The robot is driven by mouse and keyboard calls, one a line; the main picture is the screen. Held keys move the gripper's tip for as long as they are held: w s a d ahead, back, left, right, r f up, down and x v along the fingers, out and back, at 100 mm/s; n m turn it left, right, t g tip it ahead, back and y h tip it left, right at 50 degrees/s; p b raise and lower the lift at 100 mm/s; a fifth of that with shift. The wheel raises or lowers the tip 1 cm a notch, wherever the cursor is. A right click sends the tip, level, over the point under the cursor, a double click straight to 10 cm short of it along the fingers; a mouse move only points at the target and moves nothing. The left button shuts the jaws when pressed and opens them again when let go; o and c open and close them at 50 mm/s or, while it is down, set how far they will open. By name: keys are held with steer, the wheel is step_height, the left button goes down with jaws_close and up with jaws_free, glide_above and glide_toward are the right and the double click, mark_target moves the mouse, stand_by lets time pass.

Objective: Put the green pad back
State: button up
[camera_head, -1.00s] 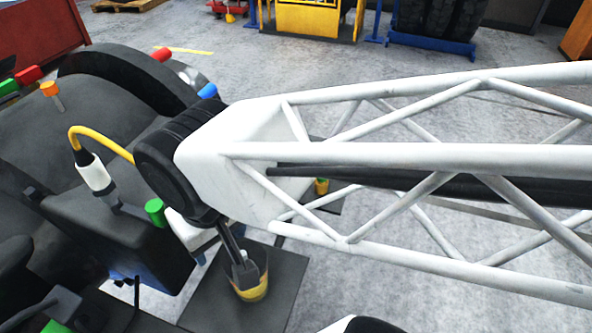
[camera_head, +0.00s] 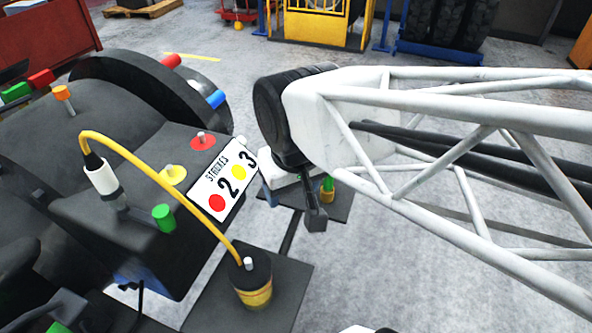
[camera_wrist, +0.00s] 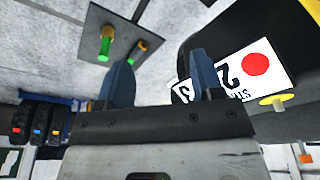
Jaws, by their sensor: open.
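A green upright piece (camera_head: 327,185), possibly the pad, stands in a yellow-based holder on a dark floor plate at the right. In the wrist view, a green cylinder (camera_wrist: 106,42) and a yellow-and-green piece (camera_wrist: 138,51) stand on one dark plate. Another green cylinder (camera_head: 163,217) sits on the black casting's front; I cannot tell which green piece is the pad. My gripper (camera_head: 314,218) is open, fingers pointing down, in front of the right plate. In the wrist view my gripper (camera_wrist: 160,64) shows nothing between its fingers.
A yellow cable (camera_head: 195,185) arches from a white-sleeved connector (camera_head: 100,175) to a black-and-yellow cup (camera_head: 253,280). The black casting (camera_head: 110,125) carries coloured knobs and a white "STROKES 2 3" plate (camera_head: 222,180). Grey floor (camera_head: 400,280) lies open at right.

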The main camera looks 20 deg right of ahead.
steer(key=shift+w+d+r+m, duration=0.1)
steer(key=shift+d+m, duration=0.2)
steer(key=shift+d, duration=0.9)
stand_by(0.6)
